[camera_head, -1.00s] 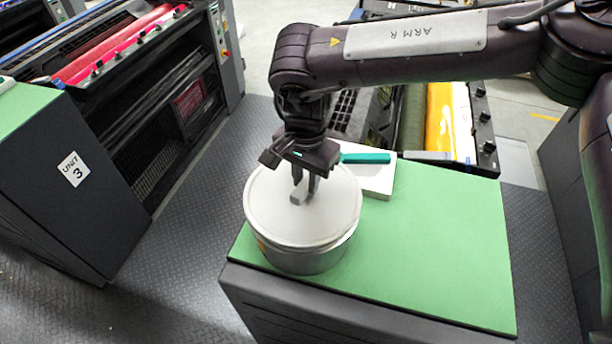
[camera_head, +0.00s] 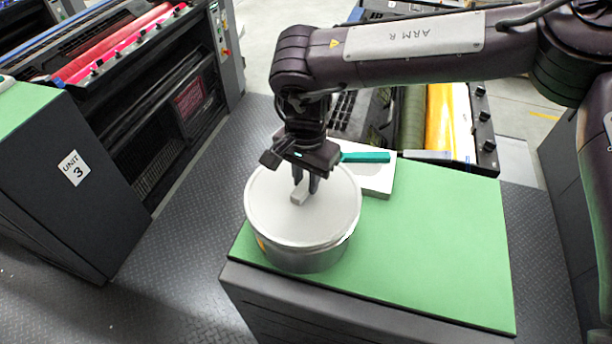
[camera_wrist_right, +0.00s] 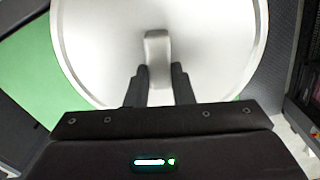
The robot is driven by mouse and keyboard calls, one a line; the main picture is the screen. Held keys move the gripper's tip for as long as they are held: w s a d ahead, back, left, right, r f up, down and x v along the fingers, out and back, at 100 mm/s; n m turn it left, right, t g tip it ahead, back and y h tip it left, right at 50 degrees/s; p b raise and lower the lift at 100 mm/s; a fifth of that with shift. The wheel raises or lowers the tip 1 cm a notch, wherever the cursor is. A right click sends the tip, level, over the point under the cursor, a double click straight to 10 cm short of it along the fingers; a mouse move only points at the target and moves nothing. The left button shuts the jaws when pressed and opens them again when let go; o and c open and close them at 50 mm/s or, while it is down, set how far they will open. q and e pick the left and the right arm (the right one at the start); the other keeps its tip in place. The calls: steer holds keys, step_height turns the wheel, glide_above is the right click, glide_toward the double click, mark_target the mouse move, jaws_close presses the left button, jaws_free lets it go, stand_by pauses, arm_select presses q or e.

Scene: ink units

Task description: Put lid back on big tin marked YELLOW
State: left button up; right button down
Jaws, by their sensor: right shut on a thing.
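The big tin (camera_head: 310,258) is a wide metal cylinder at the left front of the green-topped cabinet. A small yellow-orange patch shows low on its left side; no marking can be read. The round pale grey lid (camera_head: 275,210) lies flat over the tin's top; whether it is fully seated I cannot tell. My right gripper (camera_head: 305,190) points down over the lid and is shut on its grey block handle. In the right wrist view the handle (camera_wrist_right: 157,55) sits between the fingers (camera_wrist_right: 160,88), with the lid (camera_wrist_right: 100,45) beneath. My left gripper is not in view.
A white box (camera_head: 378,180) with a teal-handled tool (camera_head: 366,158) on it stands behind the tin. The green top (camera_head: 440,240) is clear to the right. Press machines with red and yellow rollers stand beyond, and a Unit 3 cabinet (camera_head: 75,190) at left.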

stand_by(0.3)
steer(key=c, duration=0.7)
jaws_free()
steer(key=shift+r+p, duration=1)
steer(key=shift+r, duration=2.55)
jaws_close()
